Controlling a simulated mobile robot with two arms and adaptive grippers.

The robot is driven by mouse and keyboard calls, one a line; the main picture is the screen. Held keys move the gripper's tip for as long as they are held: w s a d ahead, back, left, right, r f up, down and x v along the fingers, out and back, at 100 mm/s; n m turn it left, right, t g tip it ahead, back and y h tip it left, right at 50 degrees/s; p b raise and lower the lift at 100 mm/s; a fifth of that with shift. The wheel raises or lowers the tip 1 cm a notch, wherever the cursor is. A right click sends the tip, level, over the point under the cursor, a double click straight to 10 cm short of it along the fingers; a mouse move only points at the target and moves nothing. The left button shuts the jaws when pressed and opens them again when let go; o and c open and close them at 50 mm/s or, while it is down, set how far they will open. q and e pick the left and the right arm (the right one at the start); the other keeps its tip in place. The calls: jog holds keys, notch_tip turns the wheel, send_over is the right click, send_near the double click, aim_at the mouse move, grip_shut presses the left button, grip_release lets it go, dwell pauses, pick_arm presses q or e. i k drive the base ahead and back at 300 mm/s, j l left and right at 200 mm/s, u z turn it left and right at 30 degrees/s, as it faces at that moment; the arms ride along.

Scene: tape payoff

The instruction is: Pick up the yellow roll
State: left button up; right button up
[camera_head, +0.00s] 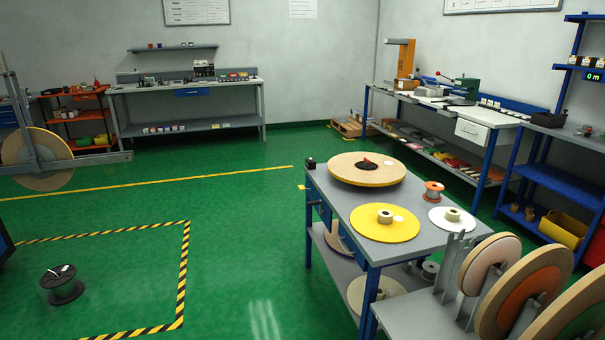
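The yellow roll (372,228) is a flat, wide yellow disc lying on the grey top of a blue-legged table (345,194). A small tan core stands at its middle and a pale round label is on its right part. A large tan roll lies just behind it, and a white disc lies to its right. Neither of my grippers is in view.
A tan roll (345,173), an orange-red spool (433,190) and a white disc (440,222) share the tabletop. Upright rolls (489,263) stand in a rack at the front right. A black spool (62,288) is on the otherwise open green floor at left.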

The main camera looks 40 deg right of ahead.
aim_at(384, 223)
jog(key=i+l+z, duration=0.1)
jog(key=z, duration=0.3)
jog(key=i+z, duration=0.1)
jog(key=z, duration=0.35)
jog(key=i+z, duration=0.1)
jog(key=z, duration=0.3)
